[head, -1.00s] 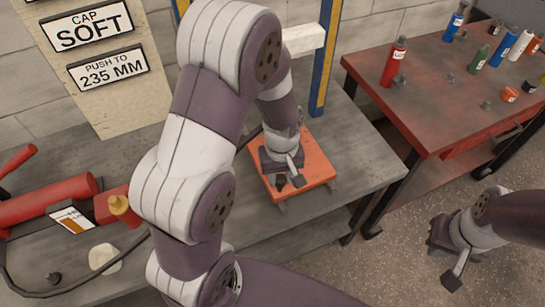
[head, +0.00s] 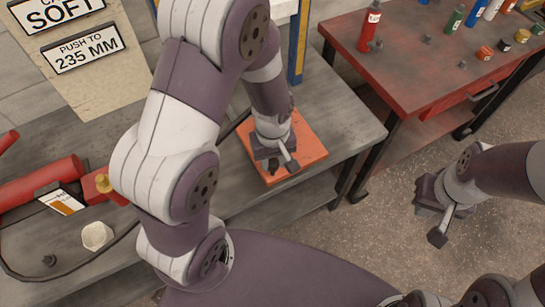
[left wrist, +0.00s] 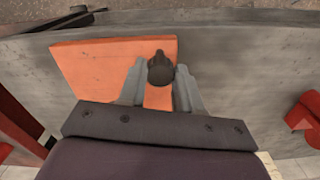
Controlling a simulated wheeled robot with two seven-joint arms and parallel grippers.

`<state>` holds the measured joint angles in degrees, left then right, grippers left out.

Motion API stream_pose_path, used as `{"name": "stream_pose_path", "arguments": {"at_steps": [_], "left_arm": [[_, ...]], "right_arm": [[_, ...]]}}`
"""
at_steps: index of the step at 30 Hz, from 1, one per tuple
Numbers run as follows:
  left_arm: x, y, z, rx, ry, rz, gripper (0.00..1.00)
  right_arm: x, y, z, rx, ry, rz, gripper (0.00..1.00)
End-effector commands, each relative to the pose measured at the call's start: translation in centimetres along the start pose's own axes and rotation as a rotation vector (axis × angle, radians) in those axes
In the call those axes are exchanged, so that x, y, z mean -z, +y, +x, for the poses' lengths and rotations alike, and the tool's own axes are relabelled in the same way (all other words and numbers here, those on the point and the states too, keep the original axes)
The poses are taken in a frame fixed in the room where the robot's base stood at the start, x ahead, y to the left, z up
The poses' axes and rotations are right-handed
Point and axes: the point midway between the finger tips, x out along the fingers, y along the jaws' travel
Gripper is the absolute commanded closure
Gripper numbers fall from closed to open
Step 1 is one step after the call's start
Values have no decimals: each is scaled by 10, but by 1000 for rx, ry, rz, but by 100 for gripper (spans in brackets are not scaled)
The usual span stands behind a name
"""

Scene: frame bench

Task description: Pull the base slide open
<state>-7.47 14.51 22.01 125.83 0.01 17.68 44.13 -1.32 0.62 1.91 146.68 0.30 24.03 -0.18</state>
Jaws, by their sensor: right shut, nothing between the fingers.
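The base slide is a flat orange plate (head: 301,137) lying on the grey bench, close to its front edge. A short dark knob (left wrist: 160,68) stands up from it, in the left wrist view near the plate's right edge. My left gripper (head: 275,166) is low over the plate. In the head view the fingers mostly hide the knob. My right gripper (head: 437,236) is shut and empty over the floor, away from the bench.
A red table (head: 415,75) with bottles and small jars stands at the right. A red cylinder (head: 40,188), a hose and a pale nut-shaped piece (head: 97,236) are on the bench at left. A blue and yellow post (head: 298,50) stands behind the plate. Floor between bench and table is clear.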

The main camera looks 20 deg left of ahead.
Motion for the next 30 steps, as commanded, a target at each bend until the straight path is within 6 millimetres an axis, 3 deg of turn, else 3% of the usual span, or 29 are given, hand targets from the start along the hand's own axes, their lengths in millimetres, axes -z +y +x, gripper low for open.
{"name": "stream_pose_path", "arguments": {"at_steps": [1, 2, 12, 14, 24, 30], "left_arm": [[0, 0, 0, 0, 0, 0, 51], [0, 0, 0, 0, 0, 0, 41], [1, 0, -6, -2, 2, 0, 41], [1, 1, -15, -3, 3, 0, 41], [1, 1, -103, -3, 4, 0, 41], [0, 0, -126, -1, 1, 0, 41]], "right_arm": [[0, 0, 0, 0, 0, 0, 100], [0, 0, 0, 0, 0, 0, 100], [0, 0, -2, 0, 0, 0, 100], [0, 0, -4, 0, 0, 0, 100], [2, 0, -17, 0, 0, 0, 100], [2, 0, -19, 0, 0, 0, 100]]}}
